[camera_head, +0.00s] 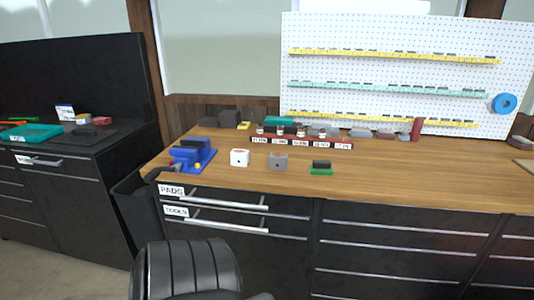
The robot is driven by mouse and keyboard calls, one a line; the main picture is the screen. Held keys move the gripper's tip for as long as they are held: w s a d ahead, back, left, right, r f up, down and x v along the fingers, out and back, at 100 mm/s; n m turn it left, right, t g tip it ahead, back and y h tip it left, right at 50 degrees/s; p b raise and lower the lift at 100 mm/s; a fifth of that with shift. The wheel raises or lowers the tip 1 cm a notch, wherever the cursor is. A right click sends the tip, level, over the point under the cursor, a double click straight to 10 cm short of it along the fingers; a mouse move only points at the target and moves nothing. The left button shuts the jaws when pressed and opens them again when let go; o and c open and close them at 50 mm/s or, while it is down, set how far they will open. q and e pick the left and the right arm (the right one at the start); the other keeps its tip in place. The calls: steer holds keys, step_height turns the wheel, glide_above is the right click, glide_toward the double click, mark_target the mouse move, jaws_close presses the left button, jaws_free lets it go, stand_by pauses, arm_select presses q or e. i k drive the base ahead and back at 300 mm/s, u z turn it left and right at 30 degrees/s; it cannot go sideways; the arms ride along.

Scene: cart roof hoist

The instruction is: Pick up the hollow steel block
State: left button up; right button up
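A small grey block (278,162) with a dip in its top edge and a dark spot on its front stands near the front of the wooden worktop (420,178). It looks most like the hollow steel block, but I cannot tell for certain. A white block (239,158) with small dark and red marks stands just left of it, apart from it. Neither of my grippers is in view.
A blue vise (193,155) stands left of the blocks, and a green pad with a dark piece (321,168) lies right. A labelled rack (300,141) stands behind. A black ribbed chair (187,269) is in front of the drawers. The worktop's right front is clear.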

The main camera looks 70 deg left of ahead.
mark_target(239, 158)
steer(key=u, duration=0.2)
steer(key=i, duration=0.85)
steer(key=u, duration=1.5)
steer(key=i, duration=0.8)
steer(key=u, duration=0.8)
